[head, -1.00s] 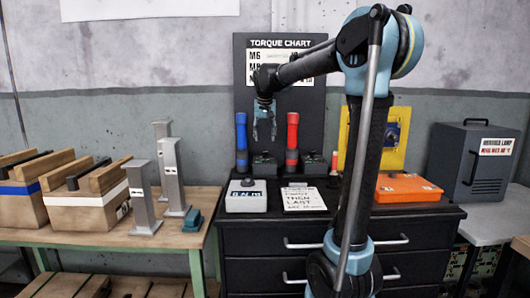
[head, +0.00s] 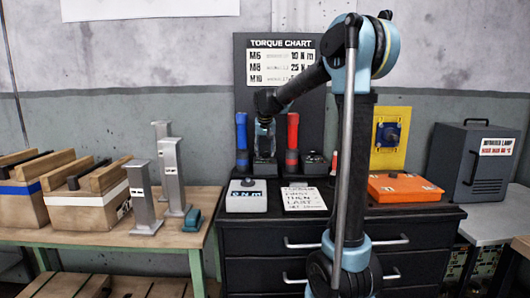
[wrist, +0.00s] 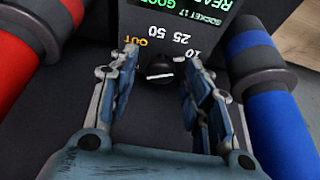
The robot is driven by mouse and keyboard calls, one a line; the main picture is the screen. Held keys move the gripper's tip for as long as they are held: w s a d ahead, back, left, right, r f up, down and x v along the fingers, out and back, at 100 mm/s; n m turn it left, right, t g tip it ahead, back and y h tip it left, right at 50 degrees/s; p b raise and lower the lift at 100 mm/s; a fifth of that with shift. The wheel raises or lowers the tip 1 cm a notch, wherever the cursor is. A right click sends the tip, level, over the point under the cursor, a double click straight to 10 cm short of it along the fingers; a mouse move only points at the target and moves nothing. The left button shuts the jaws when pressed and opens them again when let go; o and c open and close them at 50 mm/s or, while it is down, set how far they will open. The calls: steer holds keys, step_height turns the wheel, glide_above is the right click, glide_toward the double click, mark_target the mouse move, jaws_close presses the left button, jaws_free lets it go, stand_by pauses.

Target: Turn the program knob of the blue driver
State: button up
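The blue driver (head: 242,140) stands upright on the black cabinet; its blue body is at the right in the wrist view (wrist: 267,95). Beside it is a dark control box (wrist: 190,18) with green display text, marks 10, 25, 50 and OUT, and a small black program knob (wrist: 159,67). My gripper (head: 265,148) points down above this box, between the blue and red drivers. In the wrist view its fingers (wrist: 157,72) are open, one on each side of the knob. Clear gaps show beside the knob, and I cannot tell the remaining height.
The red driver (head: 292,140) stands close to the right of my gripper, with another dark box (head: 314,163) beside it. A grey 0 Nm block (head: 246,204) and a white note card (head: 303,199) lie in front. The torque chart board (head: 309,100) stands behind.

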steer(key=c, duration=0.7)
steer(key=shift+c, duration=0.2)
steer(key=shift+d+n, duration=0.1)
steer(key=shift+n, duration=0.3)
steer(key=n+y, duration=0.1)
steer(key=n, duration=0.1)
steer(key=shift+d+n, duration=0.15)
steer(key=shift+n, duration=0.15)
steer(key=shift+w+d+n+g+y, duration=0.1)
steer(key=shift+n+g+y, duration=0.25)
steer(key=shift+n, duration=0.75)
steer(key=shift+n+g+y, duration=0.15)
steer(key=shift+n+y, duration=0.4)
steer(key=shift+n, duration=0.55)
steer(key=o, duration=1.1)
steer(key=shift+r, duration=0.1)
